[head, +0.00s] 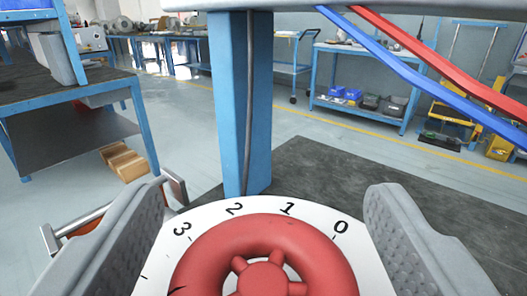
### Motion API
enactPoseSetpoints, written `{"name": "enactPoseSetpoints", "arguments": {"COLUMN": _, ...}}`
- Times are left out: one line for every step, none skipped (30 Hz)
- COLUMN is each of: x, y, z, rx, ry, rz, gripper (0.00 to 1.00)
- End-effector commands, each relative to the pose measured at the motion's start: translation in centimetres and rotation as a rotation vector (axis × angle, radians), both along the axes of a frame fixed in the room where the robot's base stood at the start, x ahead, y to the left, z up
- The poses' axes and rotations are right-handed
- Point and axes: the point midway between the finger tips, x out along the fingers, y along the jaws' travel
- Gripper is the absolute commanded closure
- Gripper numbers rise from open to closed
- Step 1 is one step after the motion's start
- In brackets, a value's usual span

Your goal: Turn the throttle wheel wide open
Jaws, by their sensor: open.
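The red throttle wheel (324,243) lies at the bottom middle of the head view, its lower part cut off by the frame edge. It sits over a white dial plate (207,213) with the numbers 3, 2, 1 and 0 showing from left to right. A dark mark shows on the wheel's rim at lower left. My gripper (268,235) is open, with one grey finger on each side of the wheel. Both fingers look apart from the rim, though their depth against it is hard to tell.
A blue post (240,110) with a dark cable stands just behind the dial. Red (440,65) and blue (425,82) hoses cross the upper right. A metal handle (95,220) is at lower left, beyond the left finger. A dark mat (320,170) lies behind. Workbenches stand farther off.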

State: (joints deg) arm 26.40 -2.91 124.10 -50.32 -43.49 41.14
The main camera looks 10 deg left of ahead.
Motion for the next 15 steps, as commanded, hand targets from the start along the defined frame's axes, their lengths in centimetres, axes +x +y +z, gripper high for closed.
{"name": "enactPoseSetpoints", "arguments": {"x": 0.47, "y": 0.09, "z": -0.03, "rx": 0.000, "ry": 0.000, "rz": 0.001, "gripper": 0.28}}
{"name": "enactPoseSetpoints", "arguments": {"x": 0.68, "y": 0.10, "z": -0.04, "rx": 0.000, "ry": 0.000, "rz": 0.000, "gripper": 0.28}}
{"name": "enactPoseSetpoints", "arguments": {"x": 0.91, "y": 0.10, "z": -0.05, "rx": 0.001, "ry": 0.001, "rz": 0.000, "gripper": 0.28}}
{"name": "enactPoseSetpoints", "arguments": {"x": 1.06, "y": 0.09, "z": -0.05, "rx": 0.001, "ry": 0.001, "rz": -0.001, "gripper": 0.28}}
{"name": "enactPoseSetpoints", "arguments": {"x": 1.16, "y": 0.09, "z": -0.05, "rx": 0.001, "ry": 0.001, "rz": -0.001, "gripper": 0.28}}
{"name": "enactPoseSetpoints", "arguments": {"x": 1.27, "y": 0.09, "z": -0.04, "rx": 0.001, "ry": 0.001, "rz": -0.001, "gripper": 0.28}}
{"name": "enactPoseSetpoints", "arguments": {"x": 1.32, "y": 0.10, "z": -0.03, "rx": 0.001, "ry": 0.000, "rz": -0.001, "gripper": 0.28}}
{"name": "enactPoseSetpoints", "arguments": {"x": 1.34, "y": 0.10, "z": -0.03, "rx": 0.001, "ry": 0.000, "rz": -0.001, "gripper": 0.28}}
{"name": "enactPoseSetpoints", "arguments": {"x": 1.36, "y": 0.10, "z": -0.02, "rx": 0.001, "ry": 0.000, "rz": -0.001, "gripper": 0.28}}
{"name": "enactPoseSetpoints", "arguments": {"x": 1.36, "y": 0.10, "z": -0.02, "rx": 0.001, "ry": 0.000, "rz": -0.001, "gripper": 0.28}}
{"name": "enactPoseSetpoints", "arguments": {"x": 1.35, "y": 0.10, "z": -0.02, "rx": 0.001, "ry": 0.000, "rz": -0.001, "gripper": 0.28}}
{"name": "enactPoseSetpoints", "arguments": {"x": 1.35, "y": 0.11, "z": -0.02, "rx": 0.001, "ry": 0.000, "rz": -0.001, "gripper": 0.28}}
{"name": "enactPoseSetpoints", "arguments": {"x": 1.34, "y": 0.10, "z": -0.02, "rx": 0.001, "ry": 0.000, "rz": -0.001, "gripper": 0.28}}
{"name": "enactPoseSetpoints", "arguments": {"x": 1.34, "y": 0.11, "z": -0.02, "rx": 0.001, "ry": 0.000, "rz": -0.001, "gripper": 0.28}}
{"name": "enactPoseSetpoints", "arguments": {"x": 1.34, "y": 0.11, "z": -0.02, "rx": 0.001, "ry": 0.000, "rz": -0.001, "gripper": 0.32}}
